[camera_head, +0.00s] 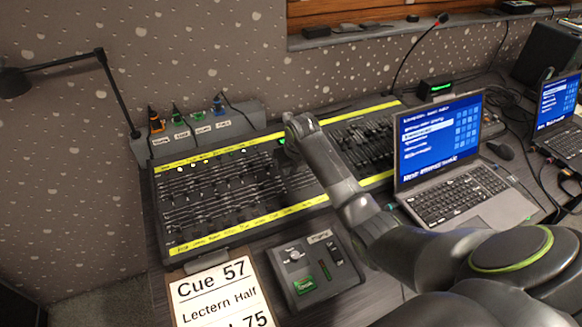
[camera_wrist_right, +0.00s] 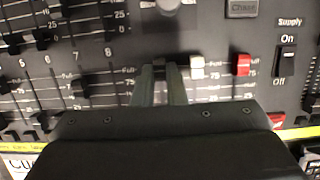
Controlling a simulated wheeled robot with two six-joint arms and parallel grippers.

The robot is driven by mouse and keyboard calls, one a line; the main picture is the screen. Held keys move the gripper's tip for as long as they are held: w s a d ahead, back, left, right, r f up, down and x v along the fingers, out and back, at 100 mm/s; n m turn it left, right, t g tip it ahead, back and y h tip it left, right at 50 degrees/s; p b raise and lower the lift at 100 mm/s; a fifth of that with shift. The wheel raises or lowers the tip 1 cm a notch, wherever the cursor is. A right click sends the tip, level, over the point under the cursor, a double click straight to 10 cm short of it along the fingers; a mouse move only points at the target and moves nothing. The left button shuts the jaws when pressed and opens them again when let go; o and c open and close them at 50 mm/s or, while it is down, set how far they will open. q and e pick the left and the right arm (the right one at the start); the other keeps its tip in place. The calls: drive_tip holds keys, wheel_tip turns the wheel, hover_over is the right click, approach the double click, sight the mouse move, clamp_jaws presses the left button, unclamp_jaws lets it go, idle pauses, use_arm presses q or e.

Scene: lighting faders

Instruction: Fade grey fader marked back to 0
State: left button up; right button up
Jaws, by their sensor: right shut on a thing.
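The lighting desk (camera_head: 160,205), dark with yellow label strips, lies on the table and bears rows of faders. My right arm reaches over it, and my right gripper (camera_head: 289,147) is down at the desk's middle. In the right wrist view my right gripper (camera_wrist_right: 163,72) has its fingers closed on a fader cap, mostly hidden between them; I take it for the grey one. A white fader cap (camera_wrist_right: 197,67) and a red fader cap (camera_wrist_right: 243,65) stand just to its right. Scale marks beside the slots read Full, 75 and 25. My left gripper is not in view.
A cue card (camera_head: 215,290) reading "Cue 57, Lectern Half" and a small control box (camera_head: 312,270) stand in front of the desk. An open laptop (camera_head: 440,150) is to the right. A supply switch (camera_wrist_right: 286,60) is right of the faders.

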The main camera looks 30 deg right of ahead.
sight(298, 188)
drive_tip(key=shift+s+a+p, duration=0.1)
drive_tip(key=shift+s+p, duration=0.85)
drive_tip(key=shift+s, duration=0.1)
drive_tip(key=shift+s+f+p, duration=0.15)
drive_tip(key=shift+s+p, duration=0.7)
drive_tip(key=shift+s, duration=0.4)
drive_tip(key=shift+s+a+f, duration=0.1)
drive_tip(key=shift+s+f, duration=0.05)
drive_tip(key=shift+s, duration=0.6)
drive_tip(key=o, duration=0.4)
drive_tip(key=shift+o, duration=0.2)
drive_tip(key=shift+w, duration=0.1)
drive_tip(key=shift+r+p, duration=1.4)
drive_tip(key=shift+p, duration=0.15)
drive_tip(key=shift+f, duration=0.1)
